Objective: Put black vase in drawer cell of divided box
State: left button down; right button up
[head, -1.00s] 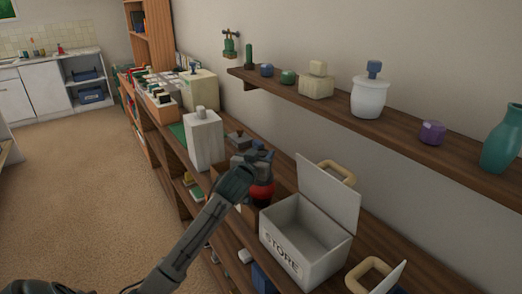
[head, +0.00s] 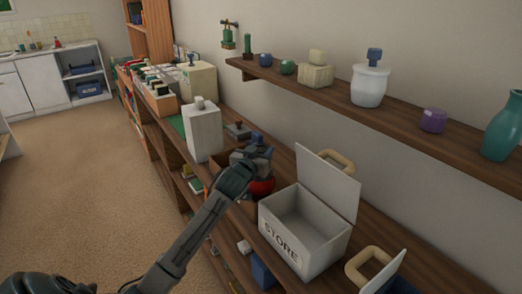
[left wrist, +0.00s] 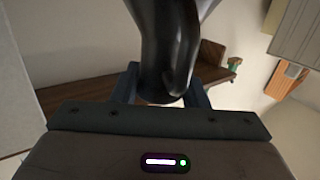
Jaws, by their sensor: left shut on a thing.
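A glossy black vase (left wrist: 168,45) fills the top middle of the left wrist view, between the two fingers of my left gripper (left wrist: 163,92). My left gripper (head: 260,158) is shut on it. In the head view the gripper is above the wooden shelf unit, left of the white store box, and the vase cannot be told apart from the dark gripper. A round red thing (head: 262,187) shows just below the gripper. A brown box edge (head: 222,180) shows behind my arm; I cannot tell whether it is the divided box. My right gripper is out of view.
An open white box marked STORE (head: 300,238) with a raised lid stands right of the gripper. A white canister (head: 203,135) stands to the left. A wall shelf (head: 350,107) with jars and vases runs above. Carpet (head: 90,190) lies open at left.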

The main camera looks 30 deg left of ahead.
pick_arm(q)
jog(key=shift+f, duration=0.2)
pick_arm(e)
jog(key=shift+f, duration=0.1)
pick_arm(q)
jog(key=c, duration=0.9)
grip_release()
jog(key=shift+o, duration=0.7)
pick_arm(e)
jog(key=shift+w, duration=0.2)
pick_arm(q)
jog(key=shift+f, duration=0.1)
jog(key=b+v, duration=0.2)
jog(key=v, duration=0.9)
jog(key=shift+b, duration=0.4)
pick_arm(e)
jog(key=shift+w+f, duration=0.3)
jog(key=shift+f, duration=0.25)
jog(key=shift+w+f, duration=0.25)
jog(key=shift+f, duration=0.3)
